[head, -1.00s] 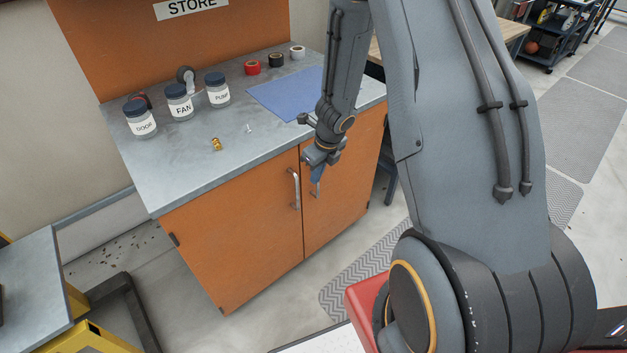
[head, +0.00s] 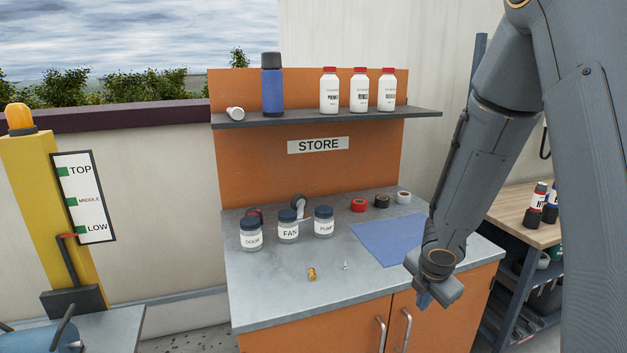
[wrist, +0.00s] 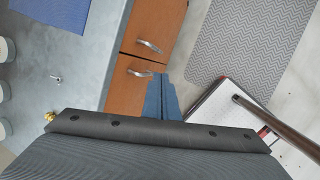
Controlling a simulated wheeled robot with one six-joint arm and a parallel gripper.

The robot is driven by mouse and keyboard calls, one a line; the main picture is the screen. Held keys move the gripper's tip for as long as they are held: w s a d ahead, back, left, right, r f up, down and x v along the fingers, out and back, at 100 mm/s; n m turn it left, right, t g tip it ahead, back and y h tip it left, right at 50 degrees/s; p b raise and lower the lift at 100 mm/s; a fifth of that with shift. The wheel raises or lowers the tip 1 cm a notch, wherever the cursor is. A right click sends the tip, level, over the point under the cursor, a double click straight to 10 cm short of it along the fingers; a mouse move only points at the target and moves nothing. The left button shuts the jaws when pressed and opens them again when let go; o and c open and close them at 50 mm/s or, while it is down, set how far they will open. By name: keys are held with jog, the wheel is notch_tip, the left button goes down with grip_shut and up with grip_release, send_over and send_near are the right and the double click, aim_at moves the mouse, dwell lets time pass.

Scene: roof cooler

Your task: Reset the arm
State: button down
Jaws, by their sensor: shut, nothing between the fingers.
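My gripper (head: 424,299) hangs in front of the right front edge of the grey store counter, by the orange cabinet doors, in the head view. Its blue fingers (wrist: 161,97) show together in the wrist view, shut with nothing between them. My arm comes down from the upper right and hides part of the counter and the blue mat (head: 385,240). The gripper looks apart from the counter, though the exact gap cannot be told.
Three labelled jars (head: 288,231), tape rolls (head: 381,201), a brass fitting (head: 311,273) and a small screw (head: 345,265) lie on the counter (head: 262,298). Door handles (head: 405,330) project below. A shelf (head: 330,117) holds bottles. A wooden bench (head: 515,210) stands at right.

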jog(key=s+a+r+m+g, duration=0.1)
jog(key=s+a+r+m, duration=0.2)
jog(key=s+m, duration=0.5)
jog(key=s+a+r+m+g+y+b, duration=0.1)
jog(key=s+a+r+m, duration=0.2)
jog(key=s+m, duration=0.5)
jog(key=a+m, duration=0.1)
jog(key=m, duration=0.6)
jog(key=shift+s+a+r+m+g, duration=0.25)
jog(key=shift+a+r+m+g, duration=0.1)
jog(key=shift+m+g, duration=0.05)
